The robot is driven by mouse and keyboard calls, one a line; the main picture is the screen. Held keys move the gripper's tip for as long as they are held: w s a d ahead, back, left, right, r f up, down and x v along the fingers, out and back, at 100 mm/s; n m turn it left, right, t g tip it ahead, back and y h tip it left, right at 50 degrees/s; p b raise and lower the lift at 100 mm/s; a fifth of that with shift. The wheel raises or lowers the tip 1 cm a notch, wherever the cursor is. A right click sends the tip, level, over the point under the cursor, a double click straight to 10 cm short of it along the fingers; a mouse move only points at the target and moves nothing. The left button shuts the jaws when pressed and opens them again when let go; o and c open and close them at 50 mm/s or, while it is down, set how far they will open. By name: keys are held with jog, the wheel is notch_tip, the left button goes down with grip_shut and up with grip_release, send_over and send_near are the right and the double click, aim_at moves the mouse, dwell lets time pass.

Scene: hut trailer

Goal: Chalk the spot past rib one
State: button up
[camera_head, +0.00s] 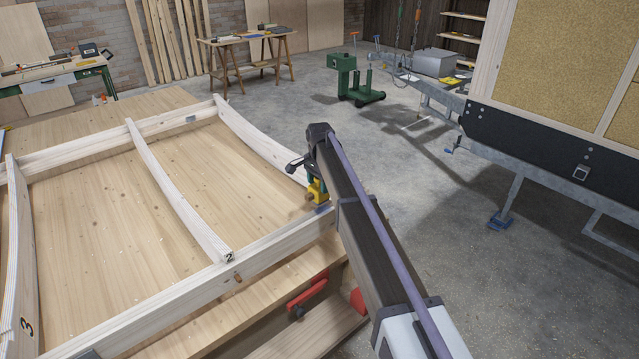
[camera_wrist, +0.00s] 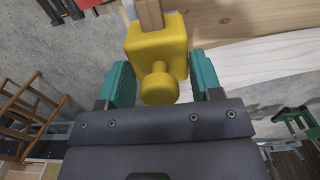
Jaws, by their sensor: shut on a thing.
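My gripper (camera_head: 316,183) is at the right end of the wooden frame, close to the near end of the unlabelled right-hand rib (camera_head: 262,142). In the wrist view, the teal pads of my gripper (camera_wrist: 162,82) are shut on a yellow block-shaped tool (camera_wrist: 157,45) with a round knob. A wooden piece (camera_wrist: 150,15) shows beyond the tool. The yellow tool also shows in the head view (camera_head: 315,193), by the near rail (camera_head: 200,288). The middle rib (camera_head: 172,185) is marked 2, and the left rib (camera_head: 20,250) is marked 3. No chalk mark is discernible.
A wooden deck (camera_head: 90,225) lies under the frame. A red clamp handle (camera_head: 307,292) sticks out below the near rail. A green stand (camera_head: 352,82) and a trailer chassis (camera_head: 540,180) stand across the open concrete floor (camera_head: 430,220).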

jog(key=shift+r+p, duration=0.85)
jog(key=shift+r, duration=0.5)
notch_tip(320, 180, up, 3)
jog(key=p, duration=0.3)
jog(key=shift+r, duration=0.15)
jog(key=shift+f, duration=0.2)
jog(key=shift+d, duration=0.1)
